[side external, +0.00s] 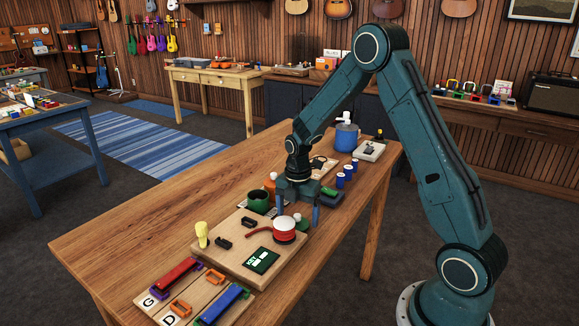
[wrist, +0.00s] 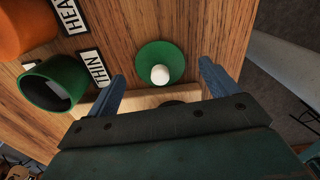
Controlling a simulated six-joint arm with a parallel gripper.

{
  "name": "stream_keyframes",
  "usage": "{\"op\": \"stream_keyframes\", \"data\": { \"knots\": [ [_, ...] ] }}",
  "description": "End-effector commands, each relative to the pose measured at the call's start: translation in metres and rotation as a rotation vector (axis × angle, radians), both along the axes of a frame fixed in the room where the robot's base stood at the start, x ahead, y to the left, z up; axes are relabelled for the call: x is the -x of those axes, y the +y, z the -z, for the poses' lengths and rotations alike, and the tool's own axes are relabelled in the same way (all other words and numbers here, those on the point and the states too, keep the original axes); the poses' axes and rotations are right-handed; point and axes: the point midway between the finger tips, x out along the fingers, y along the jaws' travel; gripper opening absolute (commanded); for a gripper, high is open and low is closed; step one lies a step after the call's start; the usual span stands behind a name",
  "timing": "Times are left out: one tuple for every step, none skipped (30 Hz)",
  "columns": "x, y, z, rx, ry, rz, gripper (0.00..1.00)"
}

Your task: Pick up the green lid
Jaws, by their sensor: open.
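The green lid (wrist: 147,55) is a round green disc with a white knob. In the wrist view it lies on the wooden table between my fingertips, with a gap on each side. In the side view the lid (side external: 303,226) shows only partly, behind a red pot with a white top. My gripper (side external: 297,219) is open and points down over the lid, one finger to each side. It also shows in the wrist view (wrist: 162,70), holding nothing. The side view does not show clearly how high the fingertips are above the table.
A green pot (side external: 258,202) stands left of my gripper, near an orange pot (wrist: 28,27) and the THIN label (wrist: 92,67). A wooden board (side external: 222,253) with the red pot (side external: 285,238) is close in front. Blue-and-white jars (side external: 340,181) stand behind. The table's left side is clear.

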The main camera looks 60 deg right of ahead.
Motion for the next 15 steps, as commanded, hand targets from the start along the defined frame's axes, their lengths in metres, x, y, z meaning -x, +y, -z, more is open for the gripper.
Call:
{"op": "stream_keyframes", "data": {
  "knots": [
    [0.0004,0.0002,0.006,-0.001,0.002,0.0,0.86],
    [0.0003,0.0001,0.0083,-0.001,0.002,0.0,0.86],
    [0.0002,0.0001,0.0107,-0.001,0.001,0.0,0.86],
    [0.0002,0.0001,0.0121,0.0,0.001,0.0,0.86],
    [0.0002,0.0001,0.0131,0.0,0.001,0.0,0.86],
    [0.0001,0.0,0.0141,0.0,0.0,0.0,0.86],
    [0.0001,0.0,0.0145,0.0,0.0,0.0,0.86],
    [0.0001,0.0,0.0146,0.0,0.0,0.0,0.86],
    [0.0,-0.0001,0.0146,0.0,-0.001,0.0,0.86],
    [0.0,-0.0001,0.0145,0.0,0.0,0.0,0.86],
    [0.0,-0.0001,0.0144,0.0,-0.001,0.0,0.86],
    [0.0001,-0.0001,0.0144,0.0,-0.001,0.0,0.86],
    [0.0001,-0.0001,0.0144,0.0,0.0,0.0,0.86],
    [0.0001,-0.0001,0.0143,0.0,0.0,0.0,0.86],
    [0.0001,-0.0001,0.0143,0.0,0.0,0.0,0.86]
  ]
}}
